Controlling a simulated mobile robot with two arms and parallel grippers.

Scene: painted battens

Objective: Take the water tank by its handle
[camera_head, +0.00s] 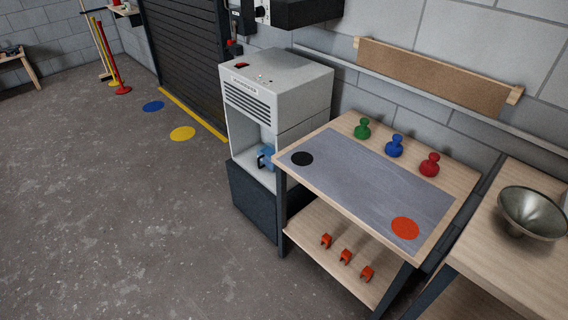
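The water tank (270,154) is a small blue container in the open bay of a grey dehumidifier cabinet (290,95). A dark part on its left side looks like the handle (260,161). The wooden table's corner stands close to the right of the bay, and part of the tank may be hidden. Neither of my grippers shows in the head view.
The table (460,190) beside the cabinet holds a grey mat (370,175) and green, blue and red knobbed pieces. Orange clips lie on its lower shelf (330,225). A metal bowl (532,212) is on the right bench.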

